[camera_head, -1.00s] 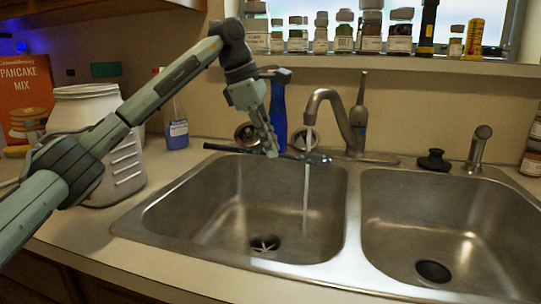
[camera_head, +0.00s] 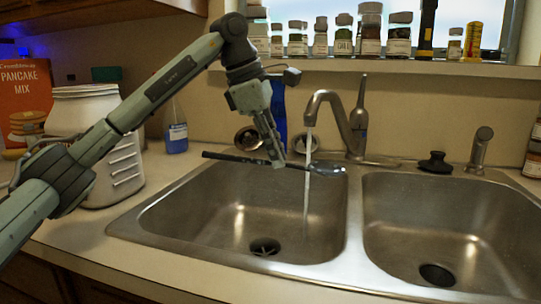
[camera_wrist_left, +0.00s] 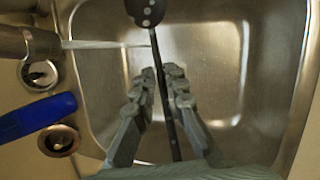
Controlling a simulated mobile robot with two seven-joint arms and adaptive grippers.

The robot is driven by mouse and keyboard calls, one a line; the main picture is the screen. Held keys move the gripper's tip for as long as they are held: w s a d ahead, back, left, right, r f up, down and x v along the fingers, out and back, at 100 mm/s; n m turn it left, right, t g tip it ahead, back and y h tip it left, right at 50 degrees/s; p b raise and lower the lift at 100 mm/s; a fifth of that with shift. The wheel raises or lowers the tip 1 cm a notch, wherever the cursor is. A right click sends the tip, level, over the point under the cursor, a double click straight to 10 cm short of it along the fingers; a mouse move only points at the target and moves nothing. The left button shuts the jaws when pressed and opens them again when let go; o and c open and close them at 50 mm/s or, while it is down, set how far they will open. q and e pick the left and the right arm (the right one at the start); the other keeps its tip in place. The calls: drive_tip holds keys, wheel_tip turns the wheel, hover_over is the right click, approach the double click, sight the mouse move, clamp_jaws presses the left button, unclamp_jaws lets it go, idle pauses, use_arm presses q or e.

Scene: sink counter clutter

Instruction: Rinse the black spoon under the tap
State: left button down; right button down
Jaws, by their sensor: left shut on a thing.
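The black spoon (camera_head: 235,158) is held roughly level above the left sink basin (camera_head: 225,212). My left gripper (camera_head: 278,160) is shut on its handle, and the bowl end points right. The tap (camera_head: 340,112) is running, and its thin water stream (camera_head: 307,190) falls at the spoon's bowl end. In the left wrist view the spoon (camera_wrist_left: 145,10) runs between the fingers (camera_wrist_left: 163,75), with light spots on its bowl. The tap (camera_wrist_left: 25,42) and its stream (camera_wrist_left: 100,44) show at the left there. My right gripper is out of view.
A blue bottle (camera_head: 280,105) stands behind the gripper. A large white jar (camera_head: 85,105) and a spray bottle (camera_head: 176,135) are at the left. The right basin (camera_head: 440,225) is empty. A black stopper (camera_head: 435,162) sits on the back rim.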

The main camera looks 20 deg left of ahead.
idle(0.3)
